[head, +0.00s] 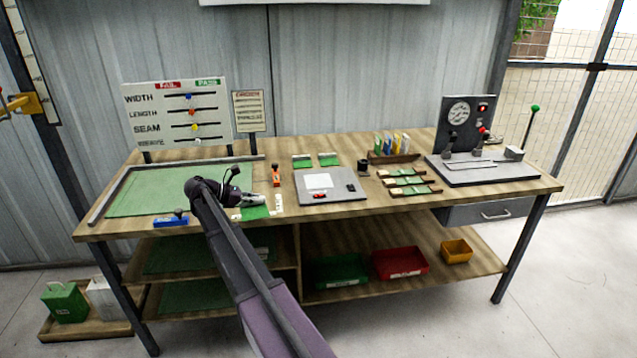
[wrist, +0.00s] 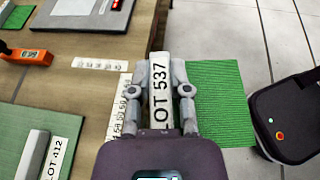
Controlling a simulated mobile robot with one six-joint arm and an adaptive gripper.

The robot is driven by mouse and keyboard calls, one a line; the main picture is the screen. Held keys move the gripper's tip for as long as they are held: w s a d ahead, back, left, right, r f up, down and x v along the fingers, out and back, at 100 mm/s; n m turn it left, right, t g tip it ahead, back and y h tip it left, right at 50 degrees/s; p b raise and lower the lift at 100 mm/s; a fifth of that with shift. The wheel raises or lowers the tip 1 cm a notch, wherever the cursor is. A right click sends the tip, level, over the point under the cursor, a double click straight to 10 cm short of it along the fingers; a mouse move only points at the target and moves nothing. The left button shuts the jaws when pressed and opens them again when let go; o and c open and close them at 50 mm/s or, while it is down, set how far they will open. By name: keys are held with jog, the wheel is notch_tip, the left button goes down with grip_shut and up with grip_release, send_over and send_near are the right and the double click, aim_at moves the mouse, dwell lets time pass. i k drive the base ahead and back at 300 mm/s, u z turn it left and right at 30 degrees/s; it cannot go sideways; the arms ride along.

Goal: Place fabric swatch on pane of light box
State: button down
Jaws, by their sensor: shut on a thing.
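The fabric swatch is a green woven piece with a white strip marked 537. It shows in the wrist view (wrist: 222,100) and in the head view (head: 255,212), at the bench's front edge. My gripper (wrist: 160,85) is shut on its white strip; the green part sticks out to the right, over the floor in the wrist view. The light box (head: 345,190) is a flat grey box with a white pane (head: 318,181), to the right of my gripper. Its pane also shows at the wrist view's top left (wrist: 72,7). No cloth lies on the pane.
An orange tool (head: 276,175) and a white ruler (head: 278,203) lie between my gripper and the light box. A red and a black item sit on the box's front. A framed green sheet (head: 150,195) lies left. Two swatches (head: 302,160) lie behind the box.

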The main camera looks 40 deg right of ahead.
aim_at(318, 181)
jog(key=z, duration=0.05)
jog(key=i, duration=1.2)
jog(key=z, duration=0.95)
